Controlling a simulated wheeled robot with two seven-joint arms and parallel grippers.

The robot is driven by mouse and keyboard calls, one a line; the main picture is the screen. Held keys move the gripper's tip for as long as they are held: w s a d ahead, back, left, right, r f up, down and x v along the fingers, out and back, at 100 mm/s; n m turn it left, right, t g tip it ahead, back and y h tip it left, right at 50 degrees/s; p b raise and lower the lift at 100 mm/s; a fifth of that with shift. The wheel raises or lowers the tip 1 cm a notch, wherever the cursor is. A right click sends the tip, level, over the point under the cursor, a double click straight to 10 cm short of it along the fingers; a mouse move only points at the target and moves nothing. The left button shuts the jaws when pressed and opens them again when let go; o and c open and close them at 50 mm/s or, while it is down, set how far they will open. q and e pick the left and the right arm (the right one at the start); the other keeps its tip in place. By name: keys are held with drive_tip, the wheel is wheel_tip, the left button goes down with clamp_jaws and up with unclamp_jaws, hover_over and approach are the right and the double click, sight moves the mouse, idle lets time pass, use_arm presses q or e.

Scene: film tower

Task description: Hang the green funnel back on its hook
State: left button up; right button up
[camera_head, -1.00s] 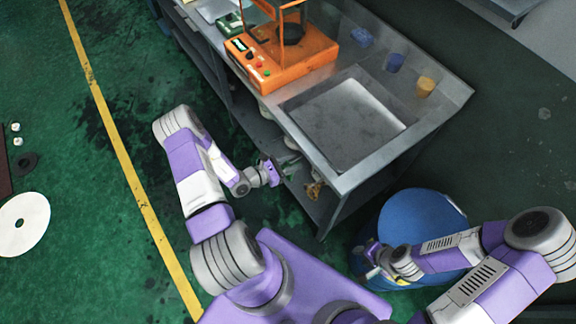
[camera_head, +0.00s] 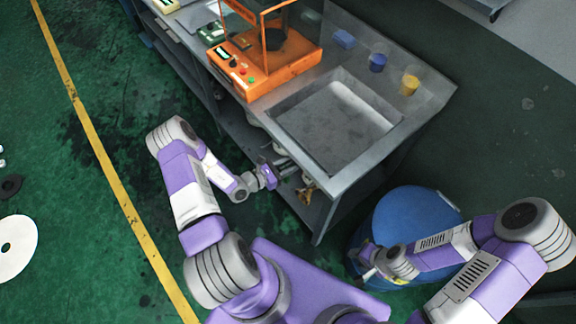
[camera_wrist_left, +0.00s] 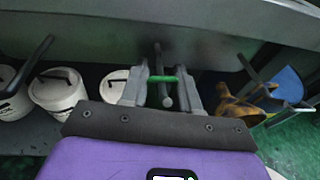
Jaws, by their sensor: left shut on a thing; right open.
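My left gripper (camera_head: 284,165) is at the front edge of the sink bench, below its rim. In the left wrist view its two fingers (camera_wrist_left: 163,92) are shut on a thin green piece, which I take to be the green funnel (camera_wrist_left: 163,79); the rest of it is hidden. A dark peg-like hook (camera_wrist_left: 157,56) sticks out from the bench front right at the fingers, its round end between them. I cannot tell whether the funnel touches it. Other hooks stand to the left (camera_wrist_left: 38,55) and right (camera_wrist_left: 248,68). My right gripper (camera_head: 370,270) is open by the blue barrel.
The bench (camera_head: 335,190) has a sink on top and an orange machine (camera_head: 270,62) behind it. The blue barrel (camera_head: 415,212) stands right of the bench. The green floor to the left is mostly clear.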

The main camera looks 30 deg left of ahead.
use_arm(q)
drive_tip(key=o, duration=1.1)
drive_tip(key=v, duration=0.7)
drive_tip(key=shift+s+a+r+p, duration=0.1)
drive_tip(key=shift+s+p, duration=0.2)
